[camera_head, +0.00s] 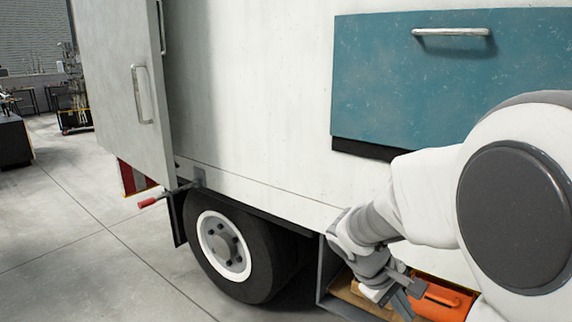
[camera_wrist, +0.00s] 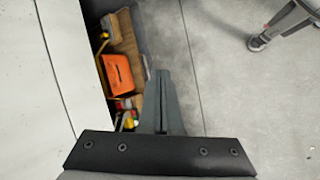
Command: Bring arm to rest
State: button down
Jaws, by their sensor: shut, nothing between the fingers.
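My gripper (camera_wrist: 163,75) is shut and empty, with its two fingers together in the wrist view. It also shows in the head view (camera_head: 402,304), low at the right, in front of the truck's open lower compartment (camera_head: 329,283). In the wrist view the gripper is beside that compartment, over the grey floor. My white arm (camera_head: 430,195) reaches down from the right edge of the head view and hides part of the truck side and the compartment.
An orange case (camera_head: 440,302) lies in the lower compartment; it also shows in the wrist view (camera_wrist: 118,73), with smaller items around it. The truck's teal panel (camera_head: 450,80), rear wheel (camera_head: 226,245) and open rear door (camera_head: 120,90) are close. Clear floor (camera_head: 70,260) lies left.

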jog(key=s+a+r+m+t+y, duration=0.25)
jog(key=s+a+r, duration=0.2)
jog(key=s, duration=0.25)
jog(key=s+a+r+m+t+y, duration=0.25)
jog(key=s+a+r+y, duration=0.2)
jog(key=s, duration=0.25)
notch_tip(320, 180, up, 21)
jog(key=p, duration=2)
jog(key=shift+s+d+m, duration=0.15)
jog(key=shift+d+m, duration=0.1)
jog(key=shift+m, duration=0.15)
jog(key=shift+f, duration=0.1)
